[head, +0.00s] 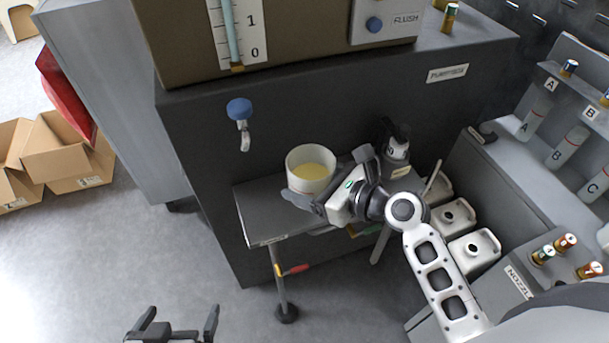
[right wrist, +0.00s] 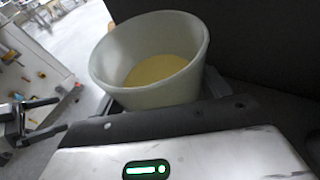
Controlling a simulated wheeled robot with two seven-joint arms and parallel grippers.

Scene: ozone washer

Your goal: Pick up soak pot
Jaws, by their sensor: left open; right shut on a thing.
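The soak pot (head: 297,163) is a white, round, open pot with pale yellow contents, over the small grey shelf at the front of the dark cabinet. It also shows close up in the right wrist view (right wrist: 130,88), just beyond the gripper, slightly tilted in that picture. My right gripper (head: 303,198) reaches in from the right and is shut on the pot, low on its near side. The fingertips are partly hidden, and I cannot tell whether the pot's base touches the shelf. My left gripper (head: 178,328) is open and empty above the floor at the bottom.
The shelf (head: 262,225) has a leg standing on the floor. A blue-handled tap (head: 240,111) sticks out of the cabinet above left of the pot. A dark bottle (head: 397,148) and white canisters (head: 474,250) stand to the right. Floor at left is clear; cardboard boxes (head: 62,150) lie farther off.

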